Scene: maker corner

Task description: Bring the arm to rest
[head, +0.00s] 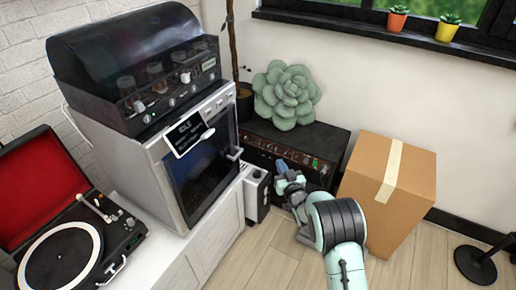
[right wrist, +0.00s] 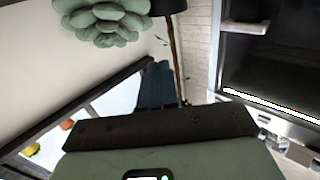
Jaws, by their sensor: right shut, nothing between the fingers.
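My right arm comes in from the bottom of the head view, mint green with a black ribbed joint. My right gripper (head: 281,167) is at its far end, in front of the dark amplifier-like box and left of the cardboard box. Its blue fingers are together and hold nothing. The gripper also shows in the right wrist view (right wrist: 157,72), with its fingers shut. My left gripper is not in view.
A dark box (head: 330,138) with knobs carries a green succulent-shaped cushion (head: 286,95). A cardboard box (head: 412,175) stands to the right. An oven (head: 205,165) and a record player (head: 125,232) are on the left. Bare wooden floor (head: 265,268) lies below the gripper.

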